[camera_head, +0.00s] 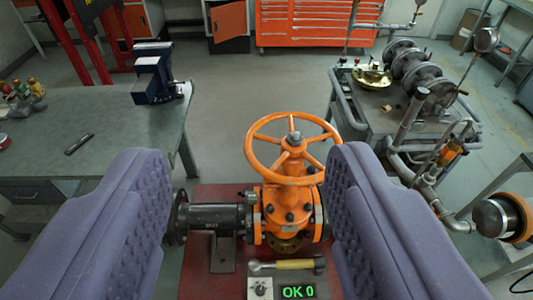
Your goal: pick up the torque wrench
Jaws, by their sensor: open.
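My gripper (245,222) is open, its two purple padded fingers at the left and right of the view with nothing between the pads. The torque wrench (285,265) seems to be the tool with a yellow handle and grey head lying across the top of a light box at the bottom centre. It lies below and in front of the gate valve (288,205), which is orange with a handwheel (287,172). The valve shows in the gap between my fingers. I cannot tell the distance from my fingertips to the wrench.
A black pipe (208,217) joins the valve's left side. A bench (60,135) with a blue vise (155,75) stands left. A cart (380,118) with pipe fittings stands right. Open floor lies behind.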

